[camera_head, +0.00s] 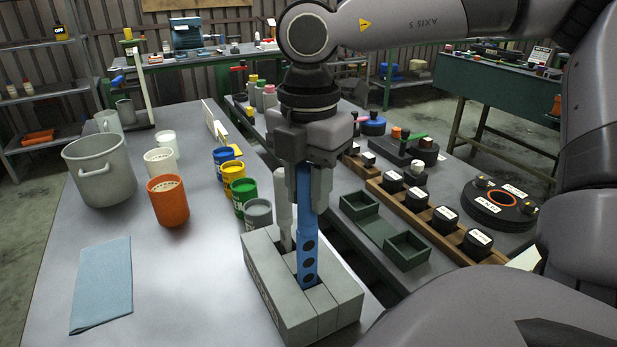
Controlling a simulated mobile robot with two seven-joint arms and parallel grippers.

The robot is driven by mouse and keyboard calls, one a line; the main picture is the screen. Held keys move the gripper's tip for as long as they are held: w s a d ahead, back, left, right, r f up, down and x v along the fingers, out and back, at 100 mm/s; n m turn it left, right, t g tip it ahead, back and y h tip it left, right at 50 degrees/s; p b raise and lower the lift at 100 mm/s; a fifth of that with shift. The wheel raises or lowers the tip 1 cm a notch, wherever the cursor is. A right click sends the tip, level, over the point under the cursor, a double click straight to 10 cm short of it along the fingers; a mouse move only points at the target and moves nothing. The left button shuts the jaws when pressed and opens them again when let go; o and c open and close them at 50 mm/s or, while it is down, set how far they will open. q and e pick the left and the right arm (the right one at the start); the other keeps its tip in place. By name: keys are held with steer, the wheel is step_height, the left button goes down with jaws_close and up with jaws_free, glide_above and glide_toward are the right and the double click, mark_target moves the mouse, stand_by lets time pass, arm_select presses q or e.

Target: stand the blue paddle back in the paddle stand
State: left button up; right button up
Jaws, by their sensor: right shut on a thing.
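The blue paddle (307,243) is upright, with several dark holes near its lower end. My right gripper (306,190) is shut on its upper part and points straight down. The paddle stand (318,308) is a grey slotted block on the near right of the table. The paddle's lower end shows in front of or at one of the stand's slots; I cannot tell how deep it sits. A light grey paddle (284,205) stands upright in the stand, just left of the blue one. My left gripper is not in view.
Blue, yellow, green and grey cups (231,174) line up behind the stand. An orange cup (168,201), white cups and a grey pot (98,168) stand farther left. A blue cloth (102,284) lies front left. A wooden rack of dark jars (418,198) is at right.

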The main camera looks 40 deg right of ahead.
mark_target(309, 216)
step_height(309, 216, down, 2)
steer(key=shift+f+b, duration=0.1)
steer(key=shift+b, duration=0.35)
step_height(309, 216, down, 2)
steer(key=b, duration=0.2)
steer(key=shift+f+b, duration=0.25)
steer(key=shift+b, duration=0.05)
steer(key=o, duration=1)
steer(key=shift+r, duration=3.5)
